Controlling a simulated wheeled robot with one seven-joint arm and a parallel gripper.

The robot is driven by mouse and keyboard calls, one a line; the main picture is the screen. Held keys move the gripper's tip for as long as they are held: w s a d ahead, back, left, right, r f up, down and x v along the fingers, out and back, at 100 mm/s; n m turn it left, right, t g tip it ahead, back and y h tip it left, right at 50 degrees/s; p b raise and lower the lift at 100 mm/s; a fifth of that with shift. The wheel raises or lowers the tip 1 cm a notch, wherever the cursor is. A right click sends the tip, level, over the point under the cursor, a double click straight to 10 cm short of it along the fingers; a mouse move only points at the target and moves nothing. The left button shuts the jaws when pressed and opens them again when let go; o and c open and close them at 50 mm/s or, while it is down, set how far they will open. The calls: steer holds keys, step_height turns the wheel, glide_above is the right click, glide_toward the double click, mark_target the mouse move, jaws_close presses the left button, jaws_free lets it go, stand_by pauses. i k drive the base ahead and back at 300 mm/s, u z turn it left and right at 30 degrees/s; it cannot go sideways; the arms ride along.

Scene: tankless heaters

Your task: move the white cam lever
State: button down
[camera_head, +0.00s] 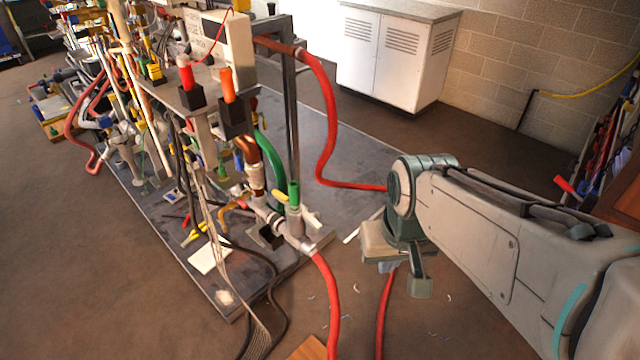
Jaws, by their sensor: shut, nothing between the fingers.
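A small white lever (314,219) sticks out on the right of a pipe fitting with a green top, at the near right corner of the heater rig. I take it for the white cam lever, but it is small and its exact pose is hard to tell. The fitting joins a grey coupling (298,241) that leads into a red hose. My gripper (400,278) hangs to the right of the lever, apart from it, pointing downward. It is shut and empty; its fingers are partly hidden by my wrist.
A red hose (328,290) runs down from the coupling, and another red hose (328,110) loops behind toward my wrist. Dark cables (272,285) hang at the rig's near corner. A white cabinet (388,60) stands against the back wall. Floor at left is clear.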

mark_target(310, 222)
steer(key=u, duration=0.4)
steer(key=i, duration=0.8)
steer(key=u, duration=0.8)
